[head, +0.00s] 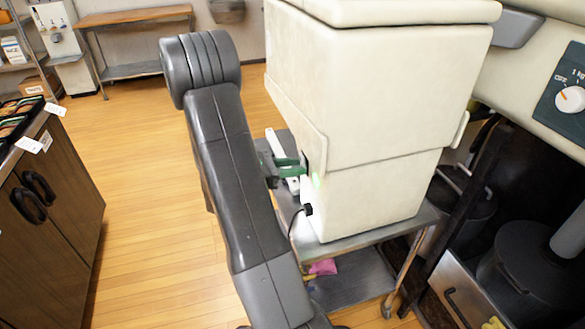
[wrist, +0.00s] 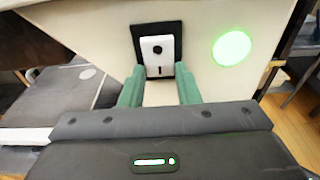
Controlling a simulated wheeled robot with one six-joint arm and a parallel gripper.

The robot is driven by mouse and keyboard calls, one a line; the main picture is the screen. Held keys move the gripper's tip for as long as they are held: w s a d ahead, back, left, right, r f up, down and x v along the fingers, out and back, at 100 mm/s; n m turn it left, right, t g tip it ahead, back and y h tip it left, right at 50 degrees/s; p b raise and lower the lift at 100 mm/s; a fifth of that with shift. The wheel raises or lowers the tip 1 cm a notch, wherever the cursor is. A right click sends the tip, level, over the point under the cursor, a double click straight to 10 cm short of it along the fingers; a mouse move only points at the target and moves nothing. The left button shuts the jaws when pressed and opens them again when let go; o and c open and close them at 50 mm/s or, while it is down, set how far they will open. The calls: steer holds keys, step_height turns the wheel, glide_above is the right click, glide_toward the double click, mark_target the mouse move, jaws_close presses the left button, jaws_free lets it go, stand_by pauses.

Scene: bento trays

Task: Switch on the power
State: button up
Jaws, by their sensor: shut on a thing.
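The power switch (wrist: 157,50) is a white rocker in a black surround, with a round mark near its top and a bar mark lower down. It is on the cream machine (head: 370,90), and the machine's wall also fills the upper wrist view (wrist: 95,30). My gripper (wrist: 160,73) has its green fingers at the left and right of the switch's lower part, shut on it. My gripper (head: 297,167) also shows in the head view, against the machine's side. A round light (wrist: 232,48) right of the switch glows green. The switch's lower edge is partly hidden.
The machine stands on a metal cart (head: 350,240), with a black cable (head: 294,222) at its side. A wooden cabinet (head: 50,210) with trays stands at left. A panel with a white knob (head: 570,99) is at right. Wooden floor (head: 140,190) lies open between.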

steer(key=o, duration=1)
steer(key=v, duration=1.4)
steer(key=shift+b, duration=0.3)
steer(key=shift+d, duration=0.1)
steer(key=p+x, duration=0.1)
steer(key=x, duration=1.3)
steer(key=shift+r, duration=0.15)
steer(key=shift+y, duration=0.3)
